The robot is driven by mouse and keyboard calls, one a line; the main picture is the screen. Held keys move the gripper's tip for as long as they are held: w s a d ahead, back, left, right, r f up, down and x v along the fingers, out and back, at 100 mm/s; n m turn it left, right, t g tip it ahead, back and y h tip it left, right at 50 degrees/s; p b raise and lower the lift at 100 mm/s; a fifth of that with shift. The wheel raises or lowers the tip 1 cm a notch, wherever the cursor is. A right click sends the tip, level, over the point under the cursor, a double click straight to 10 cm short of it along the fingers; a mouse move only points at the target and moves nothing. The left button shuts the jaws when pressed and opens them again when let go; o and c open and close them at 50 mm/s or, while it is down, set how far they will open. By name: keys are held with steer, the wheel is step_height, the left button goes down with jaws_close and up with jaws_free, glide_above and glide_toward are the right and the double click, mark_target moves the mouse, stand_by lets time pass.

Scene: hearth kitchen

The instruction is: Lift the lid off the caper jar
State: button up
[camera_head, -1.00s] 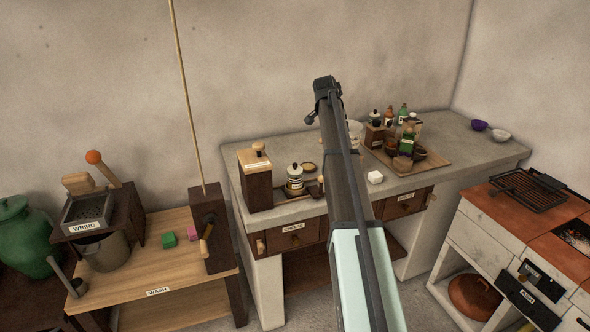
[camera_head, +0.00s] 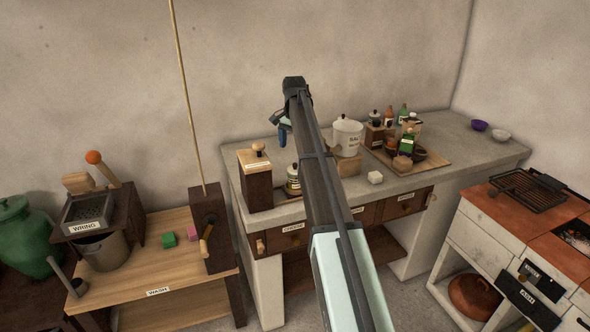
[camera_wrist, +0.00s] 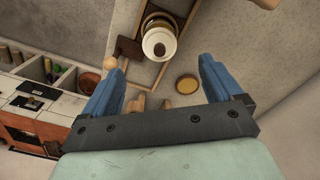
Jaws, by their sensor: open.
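The small white jar with a dark band and label (camera_head: 293,182), likely the caper jar, stands on the counter, partly hidden by my arm. In the wrist view its pale round lid with a dark knob (camera_wrist: 160,42) shows from above, seated on the jar. My gripper (camera_wrist: 161,66) is open and empty, its two blue fingers spread. The lid shows between and beyond the fingertips, apart from them. In the head view one blue finger of my gripper (camera_head: 283,134) shows above and behind the jar.
A wooden box with a knobbed lid (camera_head: 257,182) stands left of the jar. A flat golden disc (camera_wrist: 187,84) lies near the right finger.

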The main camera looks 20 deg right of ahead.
mark_target(295, 163)
steer(key=shift+d+f, duration=0.1)
steer(key=shift+f, duration=4.05)
steer(key=c, duration=1.1)
steer(key=shift+r, duration=0.2)
